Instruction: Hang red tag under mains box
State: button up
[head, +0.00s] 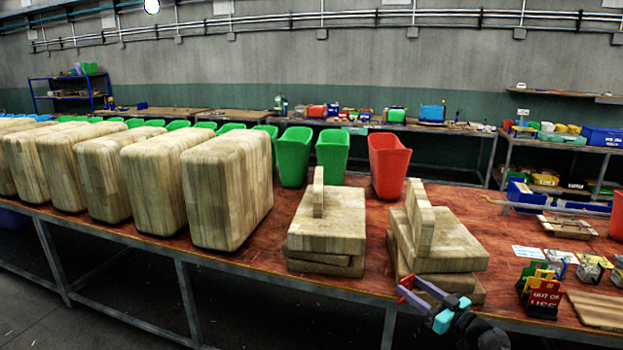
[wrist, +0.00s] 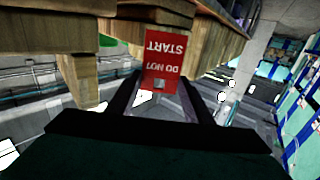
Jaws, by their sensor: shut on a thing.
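My gripper (head: 422,293) is at the front edge of the red-topped bench, in front of the right-hand wooden press stack. It is shut on a red tag (head: 404,288), which shows there only as a thin red edge. In the wrist view the red tag (wrist: 165,62) sits between the two dark fingers of my gripper (wrist: 160,84). Its white words "DO NOT START" appear upside down, and a small pale spot shows near its lower edge. I cannot make out a mains box in either view.
The wooden press stack (head: 440,245) is close behind my gripper, with another stack (head: 328,222) to its left. A holder with several tags, one reading "OUT OF USE" (head: 543,299), stands to the right. A red bin (head: 388,165) stands behind. The floor in front of the bench is clear.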

jog(key=s+a+f+n+g+y, duration=0.2)
jog(key=s+a+n+g+y, duration=0.2)
jog(key=a, duration=0.9)
jog(key=s+y, duration=0.1)
jog(key=s, duration=0.2)
jog(key=shift+f+g+b, duration=0.15)
jog(key=shift+g+b, duration=0.15)
jog(key=shift+b, duration=0.05)
jog(key=shift+d, duration=0.1)
